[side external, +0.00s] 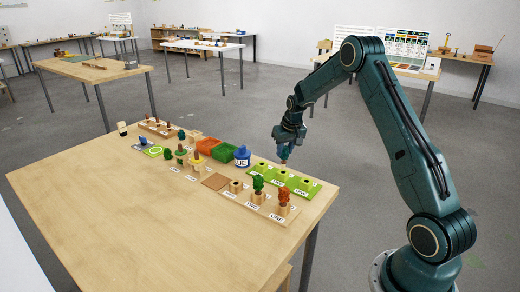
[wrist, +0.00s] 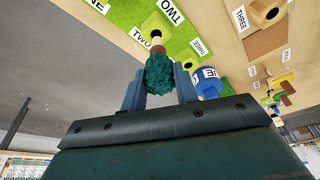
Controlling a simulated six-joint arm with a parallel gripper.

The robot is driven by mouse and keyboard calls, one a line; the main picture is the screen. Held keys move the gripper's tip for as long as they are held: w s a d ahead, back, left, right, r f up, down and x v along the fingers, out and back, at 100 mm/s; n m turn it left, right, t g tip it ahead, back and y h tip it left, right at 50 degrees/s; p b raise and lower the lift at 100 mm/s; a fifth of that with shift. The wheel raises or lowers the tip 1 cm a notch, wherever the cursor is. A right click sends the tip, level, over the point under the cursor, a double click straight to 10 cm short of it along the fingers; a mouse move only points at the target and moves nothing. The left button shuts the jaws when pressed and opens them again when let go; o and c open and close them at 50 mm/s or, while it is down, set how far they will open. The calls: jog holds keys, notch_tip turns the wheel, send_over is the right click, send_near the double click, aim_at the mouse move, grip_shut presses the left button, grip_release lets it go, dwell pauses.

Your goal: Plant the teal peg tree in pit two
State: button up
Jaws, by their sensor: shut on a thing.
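The teal peg tree (wrist: 160,75) is held between the two blue fingers of my gripper (wrist: 160,88), its brown and pale peg end pointing away from the wrist. In the side view my gripper (side external: 285,148) is over the green board (side external: 271,172). The tree shows there as a small teal and orange shape (side external: 284,154) just below the fingers. Pit two (side external: 281,175) is the middle yellow-green block on that board, below the tree. In the wrist view the peg end overlaps a yellow-green pit block (wrist: 156,24) beside a TWO label; whether they touch is unclear.
A wooden rack (side external: 270,206) in front holds a green tree (side external: 258,184) and an orange-red tree (side external: 284,195); its THREE block (side external: 236,186) is empty. The near left tabletop is clear.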

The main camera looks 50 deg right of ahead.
aim_at(285, 160)
jog(key=shift+f, duration=2.05)
jog(key=o, duration=1.2)
jog(key=shift+c, duration=0.2)
jog(key=shift+r, duration=0.2)
jog(key=v, duration=1.3)
jog(key=shift+r, duration=0.2)
jog(key=shift+s+a, duration=0.1)
jog(key=shift+a, duration=0.05)
